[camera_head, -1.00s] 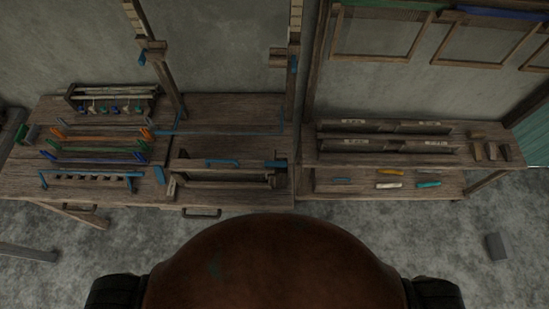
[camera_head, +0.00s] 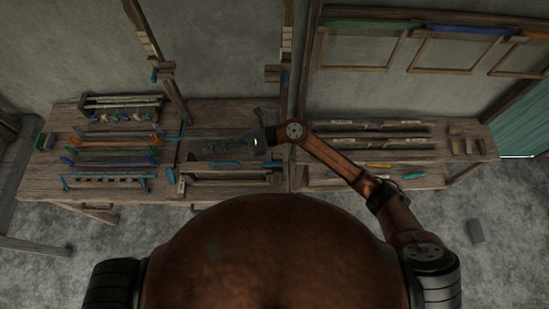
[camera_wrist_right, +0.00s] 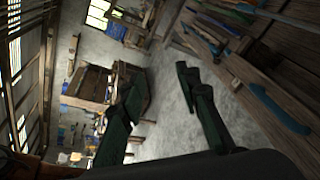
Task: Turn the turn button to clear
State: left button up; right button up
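My right gripper (camera_head: 205,147) reaches in from the right over the loom bench (camera_head: 130,186), pointing left. In the right wrist view its two dark green fingers stand apart with nothing between them (camera_wrist_right: 162,82), so it is open. I cannot tell for sure which part is the turn button. A small blue piece (camera_head: 171,176) sits at the bench's middle front, beside a small pale wooden block (camera_head: 181,187). A blue bar (camera_head: 226,164) lies on the wooden frame just in front of the gripper. The gripper and forearm hide part of the bench behind. My left gripper is not in view.
Racks with coloured bars (camera_head: 110,152) fill the bench's left side. Wooden posts (camera_head: 158,70) rise behind.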

jog(key=s+d+f+n+g+h, duration=0.2)
jog(key=s+f+n+h, duration=0.1)
jog(key=f+n+h, duration=0.1)
jog(key=n+t+h+p, duration=0.25)
jog(key=n+h, duration=0.25)
jog(key=h, duration=0.6)
send_over(275, 163)
jog(key=shift+t, duration=0.25)
jog(key=f, duration=0.7)
jog(key=shift+s+a, duration=0.2)
jog(key=shift+a, duration=0.1)
jog(key=shift+w+d+f, duration=0.15)
jog(key=shift+d, duration=0.15)
notch_tip(275, 163, down, 7)
jog(key=shift+f+p, duration=0.15)
jog(key=shift+p, duration=0.75)
jog(key=shift+c, duration=0.4)
grip_shut()
